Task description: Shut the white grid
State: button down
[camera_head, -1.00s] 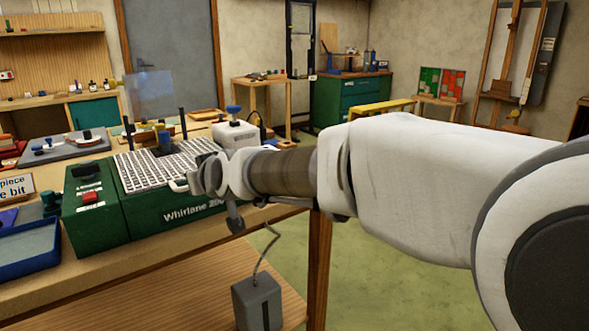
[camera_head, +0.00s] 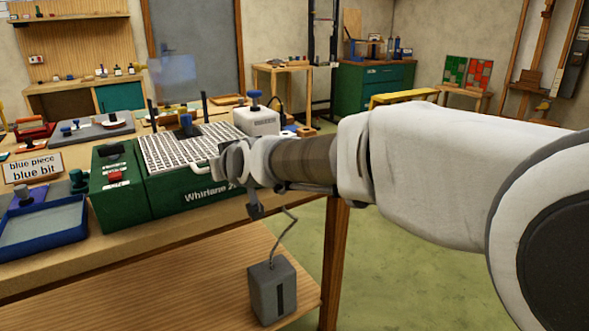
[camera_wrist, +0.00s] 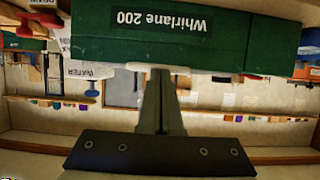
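The white grid (camera_head: 185,147) lies over the top of the green machine marked "Whirlane 200" (camera_head: 165,196), on the bench. A pale handle at the grid's front edge shows in the wrist view (camera_wrist: 142,67). My gripper (camera_wrist: 160,72) is at this handle, in front of the machine, with its two fingers close together. The tips meet the handle or are right by it; whether they clamp it is not clear.
A white box with a blue knob (camera_head: 256,119) stands right behind the grid. Dark posts rise behind it. A red switch (camera_head: 115,176) is on the machine's left part. A blue tray (camera_head: 43,232) and a sign (camera_head: 32,168) are at left. A grey box (camera_head: 272,290) sits on the lower shelf.

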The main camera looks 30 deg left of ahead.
jog(key=s+d+f+p, duration=0.1)
jog(key=s+d, duration=0.3)
jog(key=d, duration=0.4)
jog(key=shift+s+d+p, duration=0.2)
jog(key=shift+p, duration=0.25)
